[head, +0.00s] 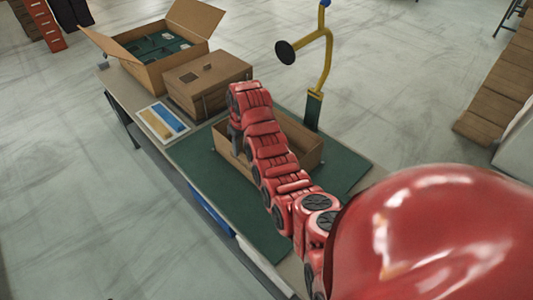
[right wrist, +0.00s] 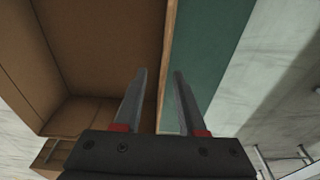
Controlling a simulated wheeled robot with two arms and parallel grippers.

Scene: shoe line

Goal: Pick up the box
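An open brown box (head: 311,156) stands on the green mat (head: 206,178) on the table. Its inside and one side wall (right wrist: 167,50) show in the right wrist view. My right gripper (right wrist: 160,72) is open, with one finger over the inside of the box and the other on the outer side of that wall. The wall edge runs between the fingertips, with gaps visible on both sides. In the head view, my right gripper (head: 237,145) is at the box's left end, and my red arm hides much of the box. My left gripper is not in view.
A closed brown box (head: 208,80) and a larger open carton (head: 152,48) with green contents stand at the table's far end. A panel with yellow and blue strips (head: 163,122) lies beside them. A yellow stand (head: 326,65) rises behind the box.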

